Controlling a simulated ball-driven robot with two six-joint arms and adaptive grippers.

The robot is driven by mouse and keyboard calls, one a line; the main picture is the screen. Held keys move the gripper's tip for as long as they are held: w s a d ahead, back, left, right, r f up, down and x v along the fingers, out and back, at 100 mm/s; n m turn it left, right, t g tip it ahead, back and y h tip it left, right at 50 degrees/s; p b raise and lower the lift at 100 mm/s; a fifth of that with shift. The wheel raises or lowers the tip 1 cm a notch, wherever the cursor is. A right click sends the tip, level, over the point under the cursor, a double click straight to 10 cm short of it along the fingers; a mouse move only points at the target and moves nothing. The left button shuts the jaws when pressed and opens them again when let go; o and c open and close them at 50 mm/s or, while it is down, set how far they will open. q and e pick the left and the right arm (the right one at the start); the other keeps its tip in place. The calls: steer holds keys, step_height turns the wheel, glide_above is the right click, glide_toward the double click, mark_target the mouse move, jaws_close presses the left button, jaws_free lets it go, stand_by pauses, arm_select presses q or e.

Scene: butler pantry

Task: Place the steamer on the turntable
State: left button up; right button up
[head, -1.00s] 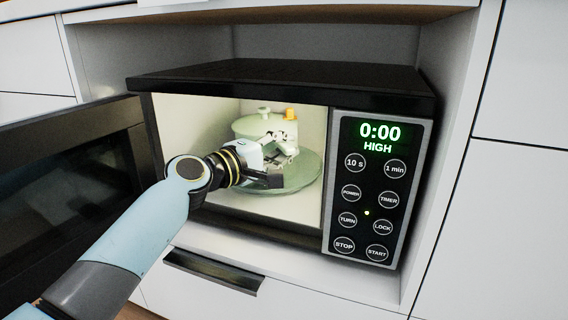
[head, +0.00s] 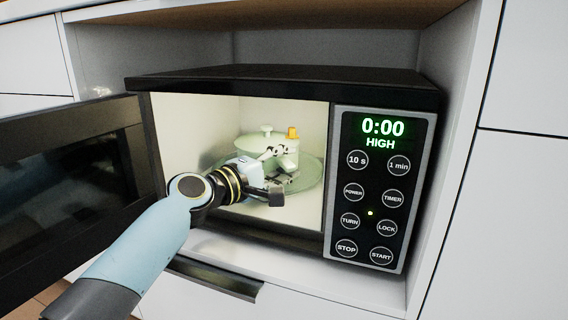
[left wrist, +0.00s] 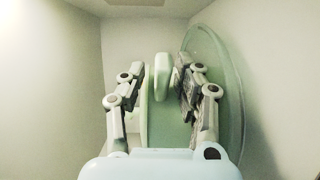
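The steamer (head: 287,157) is a pale green pot with a light knob and an orange piece on top. It stands upright inside the microwave and appears to rest on the back part of the round green turntable (head: 311,178). My left gripper (head: 283,178) is in front of it and hides part of it. In the left wrist view, the fingers stand apart on both sides of the steamer's handle (left wrist: 162,76), with a visible gap beside it. The turntable (left wrist: 228,85) shows at the right there. My right gripper is out of view.
The microwave (head: 290,82) sits in a white cabinet niche. Its door (head: 60,180) is open to the left, close to my left arm. The control panel (head: 380,190) is right of the opening. The cavity has free room left of the steamer.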

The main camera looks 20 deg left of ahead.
arm_select(q)
steer(key=shift+r, duration=0.1)
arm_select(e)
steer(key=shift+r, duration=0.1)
arm_select(q)
steer(key=p+v, duration=0.1)
steer(key=v, duration=1.1)
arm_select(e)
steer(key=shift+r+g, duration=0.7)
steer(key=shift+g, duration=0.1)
